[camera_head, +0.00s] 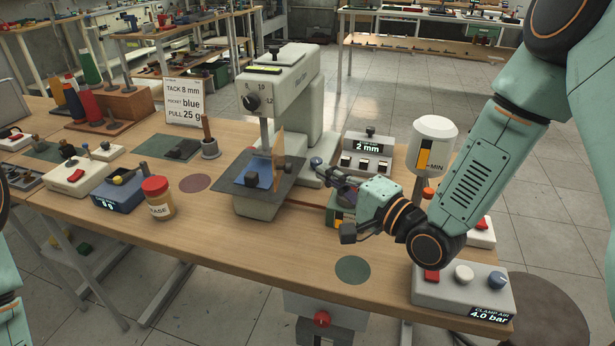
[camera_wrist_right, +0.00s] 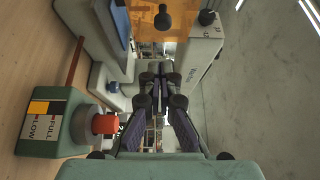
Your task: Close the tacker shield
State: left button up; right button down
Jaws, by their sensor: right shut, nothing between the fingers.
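The tacker (camera_head: 278,85) is a pale grey machine with a dial, standing mid-table in the head view. Its shield, a transparent orange panel (camera_head: 279,150), stands upright at the right part of the dark work plate (camera_head: 285,190). An orange panel also shows at the top of the right wrist view (camera_wrist_right: 165,42). My left gripper is out of view.
Behind my right gripper is a box reading 2 mm (camera_head: 367,152). A clamp-air box (camera_head: 462,290) stands front right; a grease jar (camera_head: 158,197) is left. The front middle table is mostly clear.

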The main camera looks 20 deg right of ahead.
jog(key=a, duration=0.1)
jog(key=w+a, duration=0.1)
jog(key=a, duration=0.2)
jog(key=shift+w+b, duration=0.25)
jog(key=shift+b, duration=0.1)
jog(key=shift+s+r, duration=0.1)
jog(key=shift+r, duration=0.05)
dwell(0.3)
